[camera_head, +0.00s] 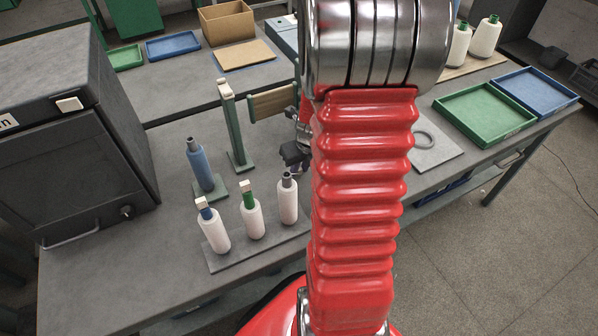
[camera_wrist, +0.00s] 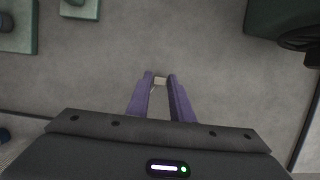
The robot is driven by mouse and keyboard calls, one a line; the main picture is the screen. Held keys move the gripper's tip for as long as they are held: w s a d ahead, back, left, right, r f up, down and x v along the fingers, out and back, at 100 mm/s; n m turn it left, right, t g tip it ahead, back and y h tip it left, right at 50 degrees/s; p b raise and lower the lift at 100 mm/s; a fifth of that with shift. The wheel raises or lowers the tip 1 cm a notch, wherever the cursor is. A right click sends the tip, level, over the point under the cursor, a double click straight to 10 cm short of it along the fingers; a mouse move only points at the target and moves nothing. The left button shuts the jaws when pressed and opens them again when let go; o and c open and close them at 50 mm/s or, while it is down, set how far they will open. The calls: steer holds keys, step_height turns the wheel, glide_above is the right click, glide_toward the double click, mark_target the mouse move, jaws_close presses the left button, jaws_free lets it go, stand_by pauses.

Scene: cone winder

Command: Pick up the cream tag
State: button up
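A small cream tag (camera_wrist: 160,81) shows in the wrist view, between the tips of my gripper's purple fingers (camera_wrist: 160,78). It fills the narrow gap and appears to touch both fingers, so my gripper looks shut on it. The tag's height above the grey tabletop cannot be told. In the head view my gripper (camera_head: 297,168) is mostly hidden behind my red arm, right of the green post (camera_head: 238,130), and the tag in it does not show. Other pale blocks sit on top of the post and on two white bobbins (camera_head: 252,220).
A blue bobbin (camera_head: 200,168) stands on a green base. Several white bobbins stand on a grey board (camera_head: 233,255) at the front. A dark cabinet (camera_head: 70,140) is at left. Green (camera_head: 485,113) and blue (camera_head: 537,92) trays lie at right. Bare tabletop (camera_wrist: 80,70) surrounds the fingers.

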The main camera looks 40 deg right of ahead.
mark_target(300, 171)
steer(key=c, duration=0.3)
steer(key=shift+r, duration=0.1)
step_height(300, 171, up, 18)
steer(key=shift+f, duration=0.1)
stand_by(0.6)
stand_by(0.6)
steer(key=shift+r, duration=1.5)
